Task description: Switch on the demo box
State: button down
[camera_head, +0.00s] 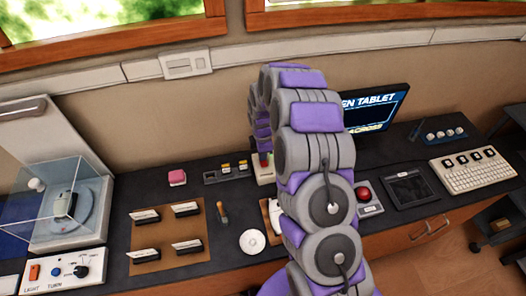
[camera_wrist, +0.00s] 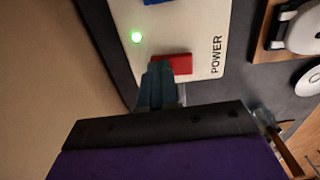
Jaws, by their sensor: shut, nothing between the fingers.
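The demo box is a white box (camera_wrist: 205,30) marked POWER in the wrist view. It carries a red switch (camera_wrist: 173,63), a lit green light (camera_wrist: 136,38) and a blue part at the top edge of the picture. My gripper (camera_wrist: 158,68) is shut and empty, its fingertips right at the red switch and overlapping its left part. I cannot tell whether they press on it. In the head view the box (camera_head: 265,177) is partly hidden behind my arm, and my gripper cannot be made out clearly.
A red ball device (camera_head: 364,194), a tablet (camera_head: 405,189) and a keyboard (camera_head: 473,170) stand to the right. The wall is close behind.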

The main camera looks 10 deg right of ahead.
aim_at(264, 164)
jog(key=shift+s+f+g+p, duration=0.1)
jog(key=shift+f+g+p, duration=0.3)
jog(key=shift+g+p, duration=0.15)
jog(key=shift+s+f, duration=0.1)
jog(key=shift+f, duration=0.15)
jog(key=shift+s+f, duration=0.1)
jog(key=shift+s, duration=0.25)
jog(key=shift+s+f+g, duration=0.25)
jog(key=shift+s, duration=0.45)
jog(key=w+r+t+p, duration=0.1)
jog(key=w+r+p, duration=0.1)
jog(key=r, duration=1.7)
jog(key=shift+w+p, duration=0.35)
jog(key=shift+w, duration=0.3)
